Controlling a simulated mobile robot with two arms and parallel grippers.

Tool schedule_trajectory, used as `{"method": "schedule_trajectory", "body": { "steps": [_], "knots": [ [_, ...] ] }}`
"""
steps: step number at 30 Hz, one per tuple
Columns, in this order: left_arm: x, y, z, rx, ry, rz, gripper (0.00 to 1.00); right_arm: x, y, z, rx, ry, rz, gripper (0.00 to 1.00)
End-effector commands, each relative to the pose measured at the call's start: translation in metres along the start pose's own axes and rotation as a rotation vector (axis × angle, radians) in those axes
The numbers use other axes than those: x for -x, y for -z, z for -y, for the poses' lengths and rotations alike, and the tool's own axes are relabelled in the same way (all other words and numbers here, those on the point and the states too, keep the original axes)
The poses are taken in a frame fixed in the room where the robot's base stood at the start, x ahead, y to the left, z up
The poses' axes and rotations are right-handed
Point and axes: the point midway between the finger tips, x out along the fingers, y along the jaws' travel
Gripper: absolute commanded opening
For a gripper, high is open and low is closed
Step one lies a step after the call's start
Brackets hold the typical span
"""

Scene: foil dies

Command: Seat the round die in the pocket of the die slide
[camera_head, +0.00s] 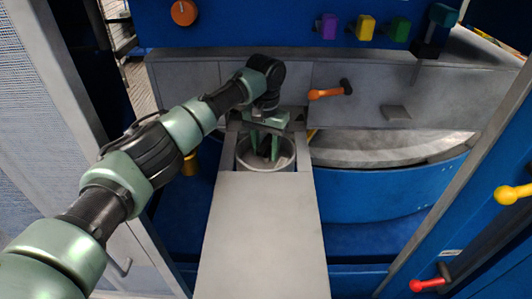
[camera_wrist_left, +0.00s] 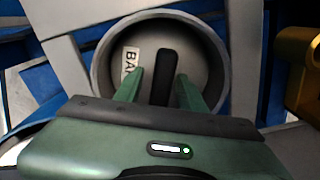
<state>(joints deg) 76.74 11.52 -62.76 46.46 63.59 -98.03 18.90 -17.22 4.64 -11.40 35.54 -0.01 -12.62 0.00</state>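The die slide (camera_head: 262,235) is a long flat grey slab running away from me, with a round pocket (camera_head: 243,157) near its far end. In the left wrist view the round die (camera_wrist_left: 205,70) is a grey disc inside a raised round rim, with a white label and a dark upright bar-like handle (camera_wrist_left: 166,65). How deep the die sits is unclear. My left gripper (camera_head: 265,145) reaches down into the pocket from above. In the wrist view its green fingers (camera_wrist_left: 160,88) stand either side of the handle, with a visible gap at the left finger. My right gripper is out of view.
A blue machine surrounds the slide, with a curved grey ledge (camera_head: 390,147) at right. An orange-handled lever (camera_head: 328,92) projects behind. Coloured knobs (camera_head: 365,27) line the top. Yellow (camera_head: 508,194) and red (camera_head: 425,285) handles stick out at right.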

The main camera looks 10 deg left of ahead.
Motion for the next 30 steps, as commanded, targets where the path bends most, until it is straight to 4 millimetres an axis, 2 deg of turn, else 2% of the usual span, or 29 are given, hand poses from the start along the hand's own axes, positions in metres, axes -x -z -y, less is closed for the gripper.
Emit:
{"method": "schedule_trajectory", "body": {
  "steps": [7,15,21,30],
  "knots": [
    [0.048,0.001,0.000,0.000,0.000,-0.006,0.40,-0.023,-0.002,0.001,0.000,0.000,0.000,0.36],
    [0.097,0.001,0.000,0.000,0.000,-0.004,0.40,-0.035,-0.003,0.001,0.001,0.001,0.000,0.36],
    [0.110,0.000,0.000,0.000,0.001,-0.001,0.40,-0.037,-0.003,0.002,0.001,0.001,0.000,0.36],
    [0.111,0.000,0.000,0.000,0.000,-0.001,0.40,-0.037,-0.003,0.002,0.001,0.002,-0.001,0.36]
  ]
}}
